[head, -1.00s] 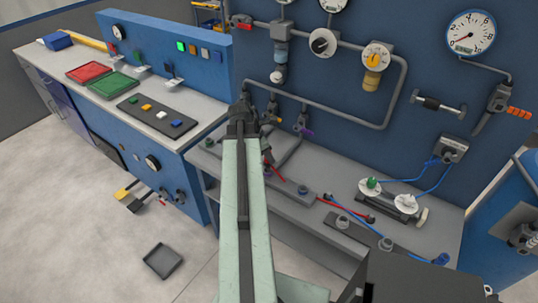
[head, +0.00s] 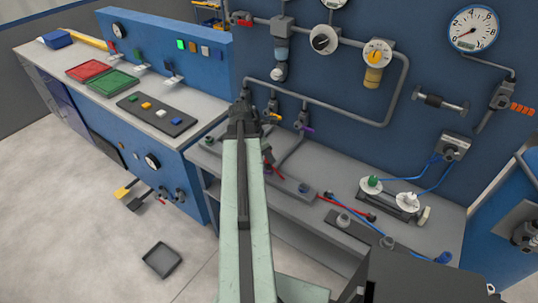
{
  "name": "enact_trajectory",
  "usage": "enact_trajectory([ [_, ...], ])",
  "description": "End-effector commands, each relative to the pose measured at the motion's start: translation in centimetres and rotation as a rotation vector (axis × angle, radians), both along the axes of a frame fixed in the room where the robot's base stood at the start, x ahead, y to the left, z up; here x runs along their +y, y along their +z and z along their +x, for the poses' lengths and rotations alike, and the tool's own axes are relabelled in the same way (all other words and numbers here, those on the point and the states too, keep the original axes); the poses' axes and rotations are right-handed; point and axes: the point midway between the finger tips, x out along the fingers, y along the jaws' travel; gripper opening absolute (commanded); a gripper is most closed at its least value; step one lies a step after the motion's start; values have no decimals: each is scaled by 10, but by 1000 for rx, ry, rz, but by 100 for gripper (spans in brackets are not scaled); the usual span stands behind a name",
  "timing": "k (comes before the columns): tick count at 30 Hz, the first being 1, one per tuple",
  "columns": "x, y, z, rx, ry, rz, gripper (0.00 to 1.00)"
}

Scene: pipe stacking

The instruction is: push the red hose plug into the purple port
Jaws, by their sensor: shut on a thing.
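My gripper (head: 243,117) is at the far end of my pale green arm, in front of the lower pipes of the blue wall panel. I see it from behind, and my wrist hides the fingertips. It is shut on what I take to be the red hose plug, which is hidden. A short red piece (head: 268,169) shows just right of my arm, low by the bench. A small purple part (head: 307,128), likely the purple port, is on a fitting under the pipe, right of my gripper. I cannot see any contact between them.
A grey bench (head: 405,238) below the panel holds a red hose (head: 345,209), blue hoses and white-topped fittings. A counter (head: 95,100) with red and green trays stands at left. A dark tray (head: 161,260) lies on the floor.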

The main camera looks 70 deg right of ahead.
Motion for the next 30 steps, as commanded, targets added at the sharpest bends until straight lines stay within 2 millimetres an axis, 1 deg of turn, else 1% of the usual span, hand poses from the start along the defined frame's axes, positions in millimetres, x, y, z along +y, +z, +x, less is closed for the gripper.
enact_trajectory([
  [21,0,-20,-1,0,-1,0,0],
  [27,0,-18,-1,0,-1,0,0],
  [28,0,-18,-1,0,-1,0,29],
  [29,0,-18,-1,0,-1,0,37],
  [30,0,-18,-1,0,-1,0,48],
])
